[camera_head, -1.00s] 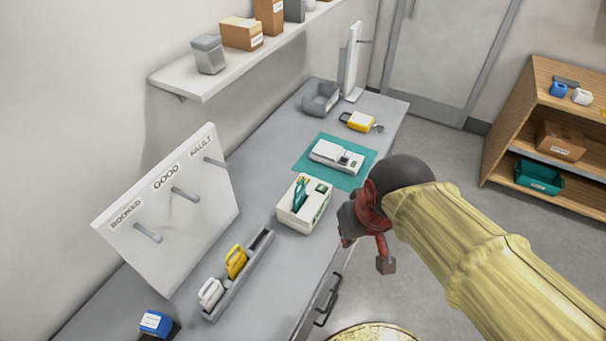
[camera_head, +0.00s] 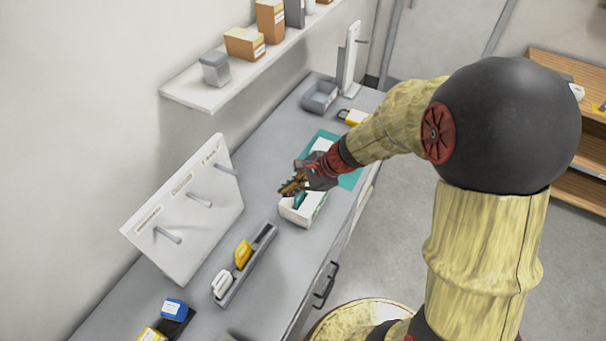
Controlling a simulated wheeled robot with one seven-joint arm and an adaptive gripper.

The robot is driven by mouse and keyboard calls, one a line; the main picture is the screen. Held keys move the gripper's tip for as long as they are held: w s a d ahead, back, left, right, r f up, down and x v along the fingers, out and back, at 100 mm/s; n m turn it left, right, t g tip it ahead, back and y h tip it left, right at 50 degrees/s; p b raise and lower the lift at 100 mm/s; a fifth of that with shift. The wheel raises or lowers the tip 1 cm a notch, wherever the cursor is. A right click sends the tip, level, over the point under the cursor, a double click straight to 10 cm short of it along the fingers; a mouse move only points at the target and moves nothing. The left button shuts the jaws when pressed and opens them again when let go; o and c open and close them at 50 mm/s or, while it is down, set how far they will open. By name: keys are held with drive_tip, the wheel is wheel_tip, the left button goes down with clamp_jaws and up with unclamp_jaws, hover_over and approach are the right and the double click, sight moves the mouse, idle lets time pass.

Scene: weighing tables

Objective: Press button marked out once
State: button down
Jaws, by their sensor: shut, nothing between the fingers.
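A white box-shaped device (camera_head: 301,216) stands on the grey bench, with a teal part (camera_head: 300,199) on its top. My gripper (camera_head: 286,190) is shut and empty, above the back left of this device. I see no button marked out, and I cannot tell whether the fingertips touch the device.
A teal mat (camera_head: 350,179) lies behind the device, partly under my arm. A slotted rack (camera_head: 262,243) with yellow and white tags is in front. A white board (camera_head: 190,225) with pegs stands at left. A grey bin (camera_head: 320,97) is at the back.

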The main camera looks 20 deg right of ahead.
drive_tip(key=w+d+f+m+t+h, duration=0.1)
drive_tip(key=w+d+f+m+t, duration=0.1)
drive_tip(key=w+d+m, duration=0.2)
drive_tip(key=w+d+f+m+t+h+p, duration=0.1)
drive_tip(key=w+d+m, duration=0.4)
drive_tip(key=w+m, duration=0.6)
drive_tip(key=shift+w+d+f+m+t+h, duration=0.3)
drive_tip(key=shift+m+t+h, duration=0.45)
drive_tip(key=shift+m, duration=3.35)
drive_tip(key=shift+f, duration=0.15)
wheel_tip(320, 180, down, 9)
drive_tip(key=b, duration=0.7)
drive_tip(key=shift+r, duration=0.2)
drive_tip(key=shift+f+b, duration=0.4)
drive_tip(key=shift+b, duration=0.05)
